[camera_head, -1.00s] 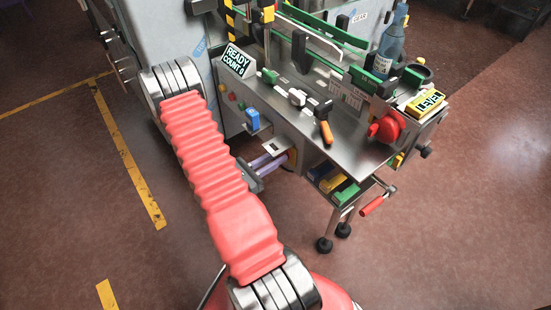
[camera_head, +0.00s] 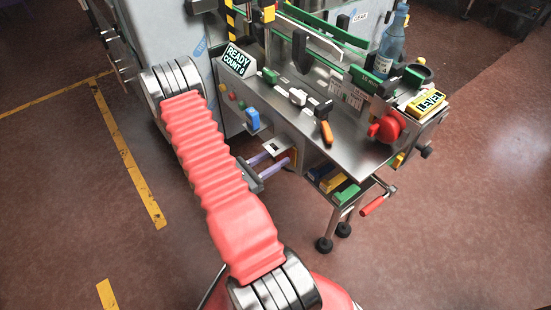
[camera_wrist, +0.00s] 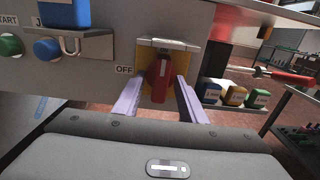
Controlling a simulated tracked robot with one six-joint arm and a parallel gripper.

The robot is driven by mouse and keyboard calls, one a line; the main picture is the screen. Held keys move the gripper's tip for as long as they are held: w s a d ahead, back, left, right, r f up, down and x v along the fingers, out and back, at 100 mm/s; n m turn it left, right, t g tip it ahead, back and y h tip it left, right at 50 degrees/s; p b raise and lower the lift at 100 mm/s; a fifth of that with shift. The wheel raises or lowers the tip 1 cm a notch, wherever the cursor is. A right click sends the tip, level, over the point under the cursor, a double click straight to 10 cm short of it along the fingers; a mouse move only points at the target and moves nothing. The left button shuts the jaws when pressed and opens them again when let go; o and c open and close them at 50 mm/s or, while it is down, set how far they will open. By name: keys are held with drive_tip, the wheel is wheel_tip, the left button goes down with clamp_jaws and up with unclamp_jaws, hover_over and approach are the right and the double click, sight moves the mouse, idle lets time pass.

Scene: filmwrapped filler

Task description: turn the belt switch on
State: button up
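The belt switch (camera_wrist: 161,76) is a red rotary handle on a yellow plate (camera_wrist: 183,60), seen in the wrist view. OFF is printed to the left of the plate and ON above the handle. The handle stands about upright, its upper end towards the ON mark. My gripper (camera_wrist: 161,82) has two lilac fingers, one on each side of the handle, with a visible gap to each. It is open. In the head view my gripper (camera_head: 279,161) reaches under the machine's table, and the switch there is mostly hidden.
A green start button (camera_wrist: 10,45) and a blue button (camera_wrist: 47,48) with a metal guard sit left of the switch. Blue, yellow and green bins (camera_wrist: 235,96) are at the right. A red-handled crank (camera_head: 373,206) sticks out below the table (camera_head: 345,150).

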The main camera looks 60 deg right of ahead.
drive_tip(key=shift+a, duration=0.1)
drive_tip(key=v, duration=1.3)
drive_tip(key=shift+w+a, duration=0.2)
drive_tip(key=shift+a, duration=0.1)
idle(0.5)
